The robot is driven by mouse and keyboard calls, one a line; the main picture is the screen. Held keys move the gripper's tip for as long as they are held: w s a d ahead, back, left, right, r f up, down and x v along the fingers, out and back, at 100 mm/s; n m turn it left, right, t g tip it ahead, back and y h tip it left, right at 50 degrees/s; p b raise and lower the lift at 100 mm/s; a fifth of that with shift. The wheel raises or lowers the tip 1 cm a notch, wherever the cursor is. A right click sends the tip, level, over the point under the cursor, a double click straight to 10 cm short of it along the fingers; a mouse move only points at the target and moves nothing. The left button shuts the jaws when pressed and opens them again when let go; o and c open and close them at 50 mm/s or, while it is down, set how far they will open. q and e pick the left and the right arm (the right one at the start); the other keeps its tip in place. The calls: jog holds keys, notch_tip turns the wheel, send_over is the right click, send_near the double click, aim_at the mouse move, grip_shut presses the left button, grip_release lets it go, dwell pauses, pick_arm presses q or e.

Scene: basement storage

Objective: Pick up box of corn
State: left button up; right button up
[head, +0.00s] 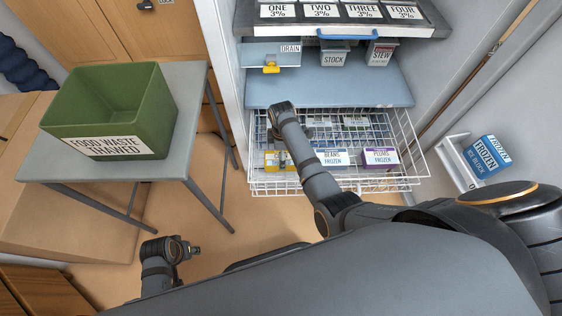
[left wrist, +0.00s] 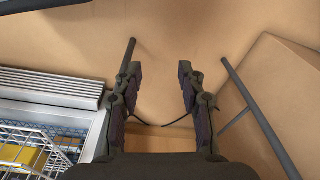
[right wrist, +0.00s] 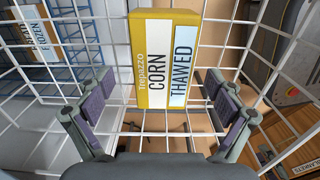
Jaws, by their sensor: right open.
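The box of corn (head: 271,161) is yellow and lies in the wire basket (head: 405,184), at its front left. In the right wrist view the corn box (right wrist: 153,92) shows a white CORN label and a pale blue THAWED label. My right gripper (right wrist: 159,84) is open and empty, with one finger on each side of the box's picture; I cannot tell how far above it the fingers are. My right arm partly hides the box in the head view. My left gripper (left wrist: 159,70) is open and empty, low over the floor, away from the basket.
Beside the corn stand the beans box (head: 333,158) and a purple-labelled box (head: 380,157). The basket's wire walls surround them, below a shelf (head: 340,91). A green food waste bin (head: 150,95) stands on a grey table (head: 185,115) at left. A blue ice block (head: 486,156) is at right.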

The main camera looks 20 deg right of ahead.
jog(key=f, duration=0.1)
jog(key=f+b, duration=0.1)
jog(key=f, duration=0.1)
jog(key=shift+s+a+f, duration=0.15)
jog(key=shift+a+f, duration=0.05)
jog(key=shift+f, duration=0.2)
pick_arm(q)
notch_tip(320, 180, up, 6)
jog(key=d, duration=0.1)
jog(key=shift+s+d, duration=0.15)
jog(key=shift+s, duration=0.05)
pick_arm(e)
jog(key=c, duration=1.5)
